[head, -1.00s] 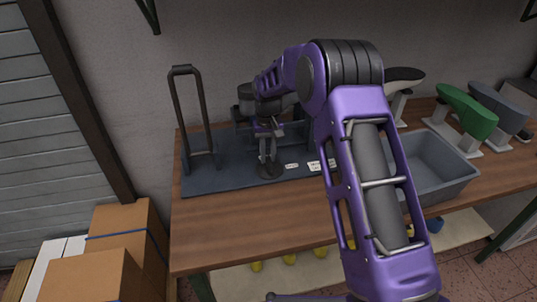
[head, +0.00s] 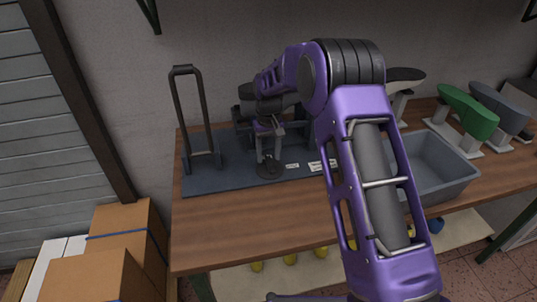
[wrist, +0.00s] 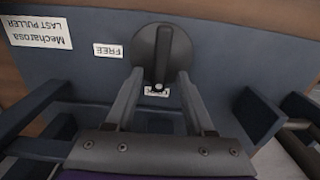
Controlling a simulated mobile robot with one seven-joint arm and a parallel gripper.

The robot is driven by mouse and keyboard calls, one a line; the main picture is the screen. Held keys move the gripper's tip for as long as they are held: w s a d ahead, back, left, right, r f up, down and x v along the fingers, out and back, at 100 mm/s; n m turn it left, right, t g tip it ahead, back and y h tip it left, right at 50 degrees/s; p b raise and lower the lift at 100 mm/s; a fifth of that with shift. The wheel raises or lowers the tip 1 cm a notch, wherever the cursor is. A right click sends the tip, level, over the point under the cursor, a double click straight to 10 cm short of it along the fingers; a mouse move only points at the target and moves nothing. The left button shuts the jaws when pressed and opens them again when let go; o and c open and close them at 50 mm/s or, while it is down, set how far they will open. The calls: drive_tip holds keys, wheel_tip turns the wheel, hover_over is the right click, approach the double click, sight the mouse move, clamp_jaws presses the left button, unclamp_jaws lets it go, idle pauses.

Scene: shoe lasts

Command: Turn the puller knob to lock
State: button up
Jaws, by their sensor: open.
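The puller knob (wrist: 163,55) is a dark round disc with a raised grip bar. In the wrist view the bar stands nearly upright, and its lower end, with a white dot, points at a partly covered label (wrist: 157,91) that appears to read LOCK. The FREE label (wrist: 107,50) is to its left. My gripper (wrist: 159,75) is open, with one finger on each side of the bar and gaps between. In the head view my gripper (head: 268,158) is just above the knob (head: 270,170) on the dark puller base (head: 215,178).
The puller's tall handle frame (head: 189,110) stands at the left of the base. A grey bin (head: 440,165) and green (head: 468,110) and grey lasts stand to the right. Cardboard boxes (head: 125,230) are at the lower left. The front of the wooden bench (head: 240,230) is clear.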

sight(268, 158)
wheel_tip(268, 158, up, 17)
drive_tip(key=p, duration=0.1)
idle(0.4)
